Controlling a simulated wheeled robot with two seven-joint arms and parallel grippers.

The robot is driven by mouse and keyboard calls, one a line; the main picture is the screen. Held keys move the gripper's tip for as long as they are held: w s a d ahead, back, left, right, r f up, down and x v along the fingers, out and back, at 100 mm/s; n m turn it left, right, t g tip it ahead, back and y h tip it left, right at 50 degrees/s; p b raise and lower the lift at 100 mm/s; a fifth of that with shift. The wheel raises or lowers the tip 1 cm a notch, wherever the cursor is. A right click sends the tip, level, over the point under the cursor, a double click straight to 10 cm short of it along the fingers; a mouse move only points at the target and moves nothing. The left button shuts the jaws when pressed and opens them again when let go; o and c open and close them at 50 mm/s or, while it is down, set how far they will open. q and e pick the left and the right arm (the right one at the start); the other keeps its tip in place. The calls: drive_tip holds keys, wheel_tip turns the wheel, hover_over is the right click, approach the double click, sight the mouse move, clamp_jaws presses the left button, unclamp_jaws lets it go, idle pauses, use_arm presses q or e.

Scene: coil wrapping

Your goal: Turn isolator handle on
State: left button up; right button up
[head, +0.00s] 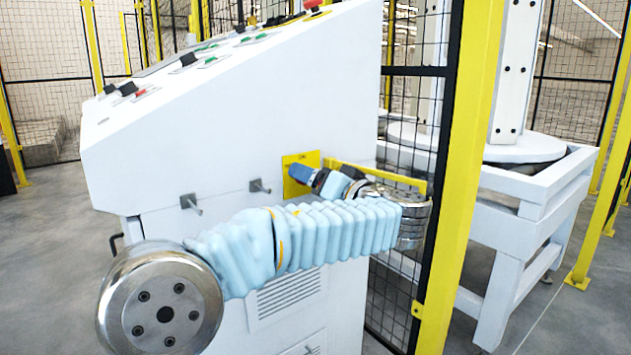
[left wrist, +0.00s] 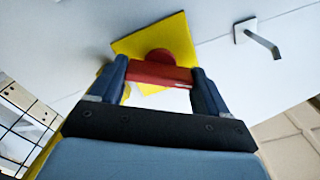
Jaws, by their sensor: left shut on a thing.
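The isolator handle (left wrist: 158,74) is a red bar on a round red hub, mounted on a yellow plate (left wrist: 180,40) on the white cabinet side. In the left wrist view my left gripper (left wrist: 158,78) has a dark finger at each end of the red bar and is shut on it. The bar lies roughly crosswise in the picture, slightly tilted. In the head view the yellow plate (head: 296,185) shows on the cabinet, with my left gripper (head: 298,174) against it; the red handle is hidden there. My right gripper is not in view.
The white control cabinet (head: 250,120) has a sloped panel with knobs and buttons. Two metal pegs (head: 190,203) stick out of its side near the plate. A yellow post (head: 468,170) and black mesh fence stand close to the right of my arm.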

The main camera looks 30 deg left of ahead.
use_arm(q)
drive_tip(key=shift+m+p, duration=2.35)
drive_tip(key=shift+m, duration=3.25)
drive_tip(key=shift+f, duration=0.1)
drive_tip(key=o, duration=0.8)
drive_tip(key=b+v, duration=0.1)
drive_tip(key=v, duration=1.3)
drive_tip(key=shift+a+f, duration=0.1)
